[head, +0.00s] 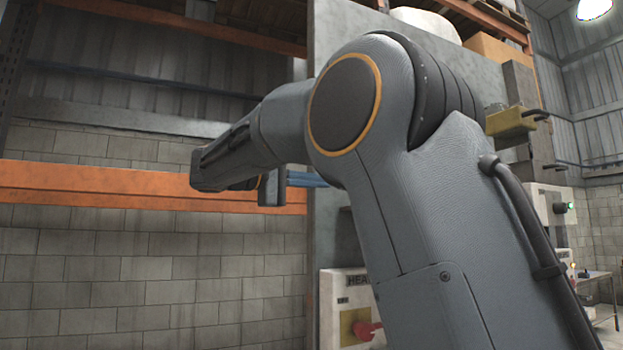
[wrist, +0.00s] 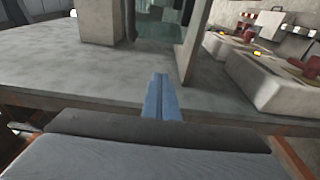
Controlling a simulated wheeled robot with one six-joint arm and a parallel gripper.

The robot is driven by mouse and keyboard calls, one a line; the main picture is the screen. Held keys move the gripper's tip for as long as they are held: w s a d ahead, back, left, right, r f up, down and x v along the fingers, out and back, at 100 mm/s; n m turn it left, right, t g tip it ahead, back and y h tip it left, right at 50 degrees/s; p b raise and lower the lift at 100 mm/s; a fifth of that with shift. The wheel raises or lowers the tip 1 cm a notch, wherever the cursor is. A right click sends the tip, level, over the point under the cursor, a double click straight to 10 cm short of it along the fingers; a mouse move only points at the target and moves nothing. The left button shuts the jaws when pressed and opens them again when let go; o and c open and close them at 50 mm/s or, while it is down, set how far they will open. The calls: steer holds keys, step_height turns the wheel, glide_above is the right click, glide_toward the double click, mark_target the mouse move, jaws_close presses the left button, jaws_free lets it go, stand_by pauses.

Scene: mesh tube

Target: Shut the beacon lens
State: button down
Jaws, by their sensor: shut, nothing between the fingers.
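I cannot identify the beacon lens with certainty in either view. A greenish, glassy piece (wrist: 160,27) stands between grey uprights at the top of the wrist view; I cannot tell whether it is the lens or whether it is open. My gripper (wrist: 160,80) shows as blue fingers closed together, with nothing between them. They point over a grey slab, apart from the glassy piece. In the head view my arm hides much of the middle, and a bit of the blue fingers (head: 308,179) shows behind it, beside a grey panel.
The grey slab (wrist: 60,65) is clear at left. A grey upright (wrist: 193,40) stands just right of the fingers. Control boxes (wrist: 275,80) with red parts stand at right. In the head view, an orange shelf beam (head: 100,185) crosses the left, and a white box (head: 343,285) carries a red switch.

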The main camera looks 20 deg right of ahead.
steer(key=s+d+p, duration=0.1)
steer(key=d, duration=0.1)
steer(key=s+d+p, duration=0.2)
steer(key=shift+d, duration=0.2)
stand_by(0.6)
